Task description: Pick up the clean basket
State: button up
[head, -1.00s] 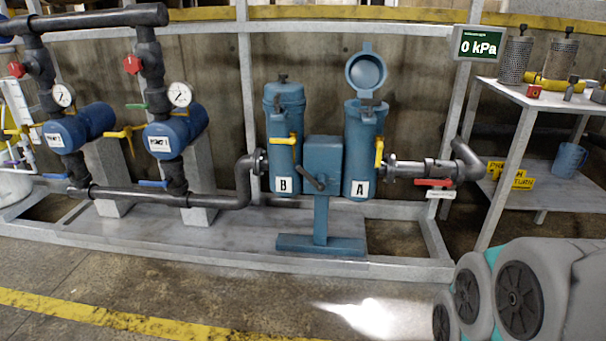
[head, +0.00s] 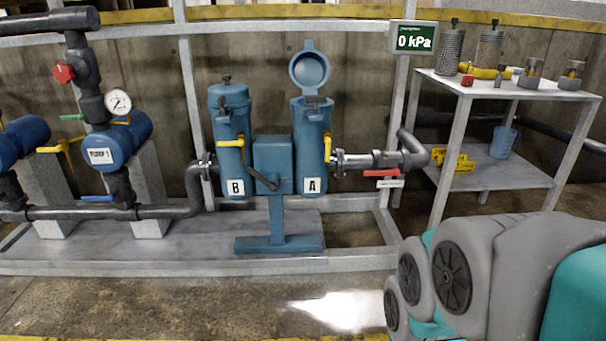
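Two mesh cylinder baskets with top handles stand upright on the top shelf of the grey rack at the right: a left basket (head: 451,52) and a right basket (head: 489,48). Both look grey; I cannot tell for sure from here which one is clean. The right basket's lower part is partly hidden by yellow and small items in front of it. My gripper is not in view; only grey and teal links of my arm show at the lower right, well in front of the rack.
The rack's top shelf (head: 510,88) also holds a yellow item (head: 484,73), a red item (head: 466,81) and metal fittings (head: 532,72). Vessel A (head: 311,145) stands open; vessel B (head: 231,140) is closed. Floor in front is clear.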

aim_at(451, 40)
jog(key=i+l+z, duration=0.2)
jog(key=i+l, duration=0.15)
jog(key=i+l+z, duration=0.15)
jog(key=i, duration=0.4)
jog(key=l, duration=0.1)
